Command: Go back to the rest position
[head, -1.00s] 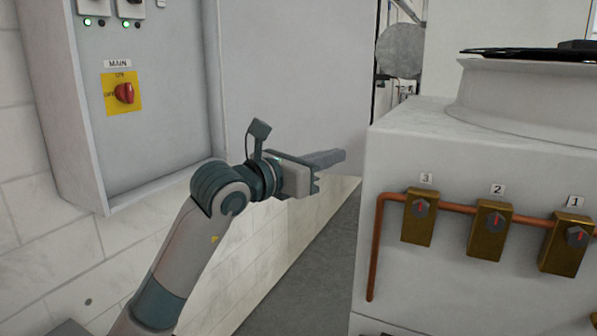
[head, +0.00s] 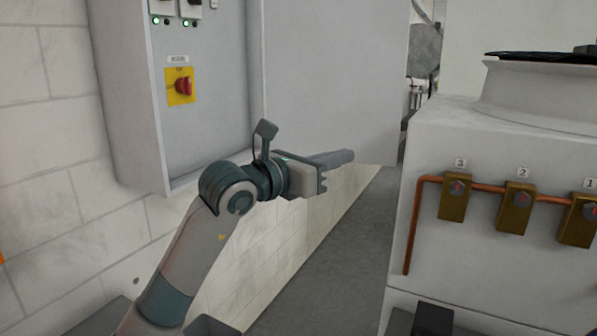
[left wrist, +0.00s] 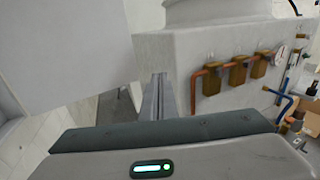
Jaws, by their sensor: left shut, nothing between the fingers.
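My left gripper (head: 334,159) is shut and empty. It is held out in mid-air in the middle of the head view, pointing right, between the wall cabinet and the white machine. In the left wrist view its closed fingers (left wrist: 158,100) point ahead toward the machine's left edge and touch nothing that I can see. My right gripper is not in either view.
A grey wall cabinet (head: 205,110) with a red switch (head: 184,87) on a yellow plate stands at the left. A white machine (head: 440,140) with brass valves (head: 455,198) on a copper pipe (head: 412,230) stands at the right. Grey floor (head: 320,262) lies open between them.

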